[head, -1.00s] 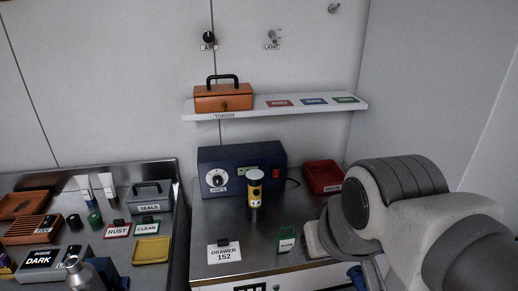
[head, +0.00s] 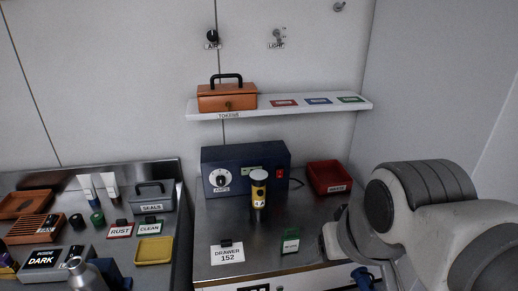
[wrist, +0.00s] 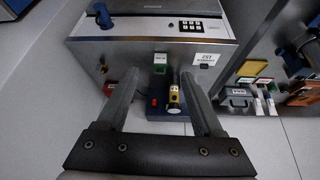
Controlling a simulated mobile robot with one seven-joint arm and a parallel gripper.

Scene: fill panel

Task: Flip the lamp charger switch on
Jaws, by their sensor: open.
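The lamp charger (head: 238,158) is a dark blue box at the back of the steel bench, with a white AMPS dial (head: 220,180) on its left. Its small red switch (head: 279,174) is on the right of the front face; I cannot tell its position. The switch also shows in the wrist view (wrist: 153,101), between my fingers. A yellow and black lamp (head: 258,192) stands upright before the charger, and shows near my right finger (wrist: 174,96). My gripper (wrist: 160,74) is open and empty, apart from the switch. The head view does not show its fingers clearly.
A red tray (head: 329,178) stands right of the charger. A green-framed card (head: 291,241) and the DRAWER 152 card (head: 228,252) are near the bench front. A shelf (head: 300,108) with an orange toolbox (head: 227,97) is above.

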